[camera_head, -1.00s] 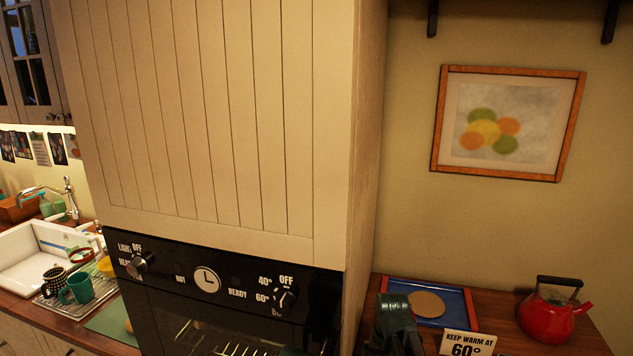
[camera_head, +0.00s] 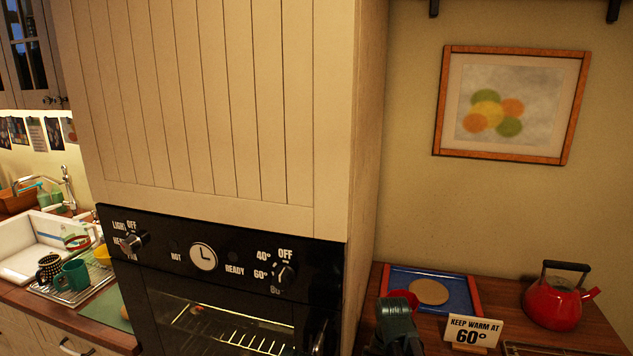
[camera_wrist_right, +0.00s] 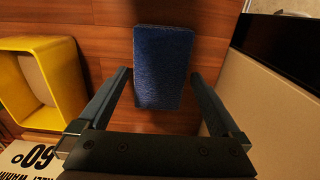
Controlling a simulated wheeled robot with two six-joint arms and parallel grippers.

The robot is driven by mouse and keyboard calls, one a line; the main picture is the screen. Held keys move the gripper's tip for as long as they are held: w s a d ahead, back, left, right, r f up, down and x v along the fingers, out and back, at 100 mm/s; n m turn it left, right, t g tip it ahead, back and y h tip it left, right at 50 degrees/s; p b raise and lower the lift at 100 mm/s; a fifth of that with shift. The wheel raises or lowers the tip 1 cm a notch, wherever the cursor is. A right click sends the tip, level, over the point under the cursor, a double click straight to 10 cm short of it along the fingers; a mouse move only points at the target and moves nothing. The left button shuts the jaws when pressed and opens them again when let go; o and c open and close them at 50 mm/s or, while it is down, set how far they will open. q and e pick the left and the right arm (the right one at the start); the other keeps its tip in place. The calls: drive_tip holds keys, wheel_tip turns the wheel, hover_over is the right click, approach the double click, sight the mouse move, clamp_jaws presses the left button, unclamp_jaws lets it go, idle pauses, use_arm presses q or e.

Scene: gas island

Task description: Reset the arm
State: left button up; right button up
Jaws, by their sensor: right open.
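My right gripper (camera_wrist_right: 160,76) is open in the right wrist view, its two fingers spread above a wooden counter. A blue rough-textured block (camera_wrist_right: 162,60) shows between and beyond the fingertips, with a visible gap on each side. I cannot tell its height relative to the fingers. In the head view a dark part of my right arm (camera_head: 396,328) stands at the bottom, just right of the oven cabinet; its jaws are not clear there. My left gripper is not in view.
The oven (camera_head: 215,257) has two knobs. Right of it, a blue tray (camera_head: 455,285) with red ends holds a tan disc (camera_head: 428,291). A "60°" sign (camera_head: 472,330) and a red kettle (camera_head: 553,305) stand nearby. A yellow frame-shaped object (camera_wrist_right: 70,90) lies left in the wrist view.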

wheel_tip(320, 180, up, 14)
drive_tip(key=w+p, duration=0.1)
drive_tip(key=p, duration=1.3)
drive_tip(key=f+b, duration=0.9)
drive_tip(key=s+f+b, duration=0.1)
drive_tip(key=f+b, duration=0.4)
drive_tip(key=shift+f+b, duration=0.3)
drive_tip(key=shift+b, duration=0.05)
wheel_tip(320, 180, up, 10)
drive_tip(key=p, duration=1)
drive_tip(key=shift+d, duration=0.2)
drive_tip(key=shift+s, duration=0.1)
